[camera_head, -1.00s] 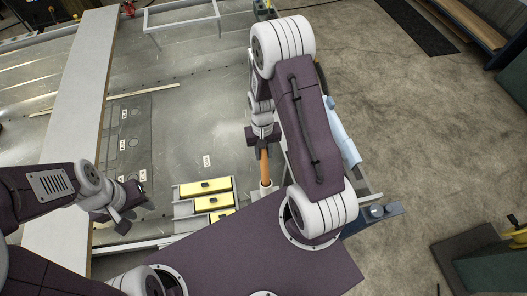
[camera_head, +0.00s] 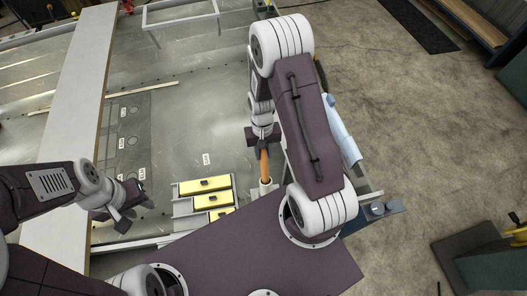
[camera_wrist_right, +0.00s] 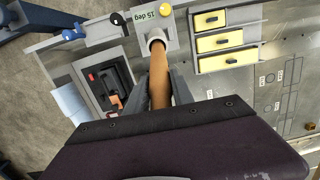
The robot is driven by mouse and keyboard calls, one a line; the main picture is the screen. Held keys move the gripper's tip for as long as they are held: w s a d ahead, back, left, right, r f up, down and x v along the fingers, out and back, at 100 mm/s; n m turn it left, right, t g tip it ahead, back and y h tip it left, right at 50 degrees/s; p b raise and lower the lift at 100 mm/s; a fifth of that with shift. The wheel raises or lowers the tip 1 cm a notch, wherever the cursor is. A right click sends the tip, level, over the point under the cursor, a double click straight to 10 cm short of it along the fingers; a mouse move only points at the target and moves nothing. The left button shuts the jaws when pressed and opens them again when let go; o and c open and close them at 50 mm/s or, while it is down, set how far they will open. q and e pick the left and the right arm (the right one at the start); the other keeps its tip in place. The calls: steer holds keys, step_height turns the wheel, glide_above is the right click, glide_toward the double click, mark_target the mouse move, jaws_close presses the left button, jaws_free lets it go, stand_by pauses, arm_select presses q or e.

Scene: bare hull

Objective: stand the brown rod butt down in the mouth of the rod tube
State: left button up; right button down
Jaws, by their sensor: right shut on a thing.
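The brown rod (camera_head: 264,163) is held by my right gripper (camera_head: 263,138), which is shut on it; the rod also shows in the right wrist view (camera_wrist_right: 160,85). Its lower end meets the mouth of the pale rod tube (camera_head: 265,184). In the right wrist view the tube's round rim (camera_wrist_right: 156,36) surrounds the rod's far end, and the rod looks nearly in line with it. How deep the end sits is hidden. My left gripper (camera_head: 135,209) is open and empty, left of the yellow-fronted drawers and away from the rod.
Yellow-fronted drawers (camera_head: 207,195) stand just left of the tube. A "15 deg" label plate (camera_wrist_right: 157,14) lies by the tube. A tray with black and red parts (camera_wrist_right: 107,82) is on the other side. A long pale plank (camera_head: 75,110) lies at the left.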

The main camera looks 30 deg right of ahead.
mark_target(265, 169)
steer(key=shift+s+a+f+b, duration=0.1)
steer(key=shift+s+f+b, duration=0.3)
steer(key=shift+f+b, duration=0.9)
steer(key=shift+s+a+f+b, duration=0.15)
steer(key=shift+s+f+b, duration=0.2)
steer(key=shift+f+b, duration=0.95)
steer(key=shift+s+a+f+b, duration=0.1)
steer(key=shift+s+f+b, duration=0.5)
steer(key=shift+f, duration=1.2)
stand_by(1.7)
steer(key=shift+w, duration=0.2)
steer(key=c, duration=1)
jaws_free()
steer(key=r, duration=0.6)
steer(key=w+r, duration=0.1)
steer(key=r, duration=0.2)
steer(key=shift+d, duration=0.15)
